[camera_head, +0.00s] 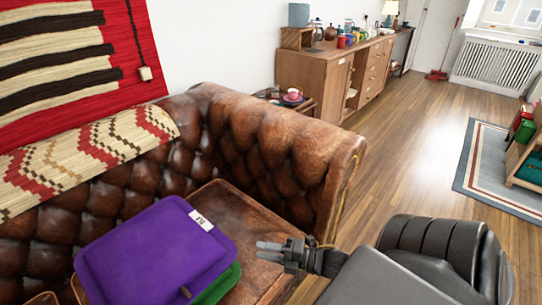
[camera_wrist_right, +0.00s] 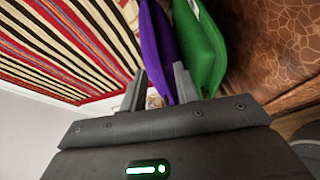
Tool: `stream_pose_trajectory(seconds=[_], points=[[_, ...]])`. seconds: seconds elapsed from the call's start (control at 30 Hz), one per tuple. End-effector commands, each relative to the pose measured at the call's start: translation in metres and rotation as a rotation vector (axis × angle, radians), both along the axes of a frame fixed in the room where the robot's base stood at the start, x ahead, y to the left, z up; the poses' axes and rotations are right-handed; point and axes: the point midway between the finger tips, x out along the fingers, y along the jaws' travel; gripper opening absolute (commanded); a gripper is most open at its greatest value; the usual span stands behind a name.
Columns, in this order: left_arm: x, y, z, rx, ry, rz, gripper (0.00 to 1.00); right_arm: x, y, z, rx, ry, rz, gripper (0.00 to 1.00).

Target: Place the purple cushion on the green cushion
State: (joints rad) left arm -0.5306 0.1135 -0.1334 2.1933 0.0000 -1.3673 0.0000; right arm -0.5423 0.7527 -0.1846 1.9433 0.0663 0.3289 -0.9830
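The purple cushion (camera_head: 150,255) lies on the brown leather sofa seat at the lower left of the head view, with a white tag on its edge. The green cushion (camera_head: 222,286) is under it, and only its right edge shows. My right gripper (camera_head: 262,251) is just right of the cushions, fingers pointing left. In the right wrist view its fingers (camera_wrist_right: 158,88) are apart, with nothing clearly held. The purple cushion (camera_wrist_right: 156,45) and green cushion (camera_wrist_right: 201,50) lie side by side beyond the fingertips there. Contact cannot be told. My left gripper is not in view.
The sofa's tufted back and arm (camera_head: 280,150) rise behind the cushions. A patterned throw (camera_head: 90,155) hangs over the backrest. A wooden sideboard (camera_head: 340,75) with several items stands at the back.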

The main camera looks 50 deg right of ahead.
Motion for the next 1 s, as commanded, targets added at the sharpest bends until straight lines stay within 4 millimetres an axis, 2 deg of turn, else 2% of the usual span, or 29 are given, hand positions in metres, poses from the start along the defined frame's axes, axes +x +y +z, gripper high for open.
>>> stream_pose_trajectory(seconds=[0.13,0.23,0.3,0.43,0.6,0.7,0.83,1.0], points=[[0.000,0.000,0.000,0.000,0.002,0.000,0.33,0.004,0.008,-0.034,0.142,0.250,-0.183,0.31],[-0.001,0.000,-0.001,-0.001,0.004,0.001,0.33,-0.002,0.016,-0.067,0.302,0.507,-0.384,0.31],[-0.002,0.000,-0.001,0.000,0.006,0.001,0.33,-0.015,0.024,-0.089,0.422,0.690,-0.538,0.31],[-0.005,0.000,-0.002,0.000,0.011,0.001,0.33,-0.048,0.043,-0.119,0.619,0.984,-0.810,0.31],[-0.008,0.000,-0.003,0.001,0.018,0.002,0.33,-0.092,0.069,-0.135,0.784,1.249,-1.091,0.31],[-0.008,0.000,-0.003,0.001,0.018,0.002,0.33,-0.109,0.079,-0.137,0.833,1.336,-1.197,0.31],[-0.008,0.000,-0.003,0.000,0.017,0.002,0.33,-0.120,0.084,-0.137,0.856,1.386,-1.260,0.31],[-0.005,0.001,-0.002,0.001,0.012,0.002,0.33,-0.121,0.084,-0.137,0.857,1.392,-1.268,0.31]])
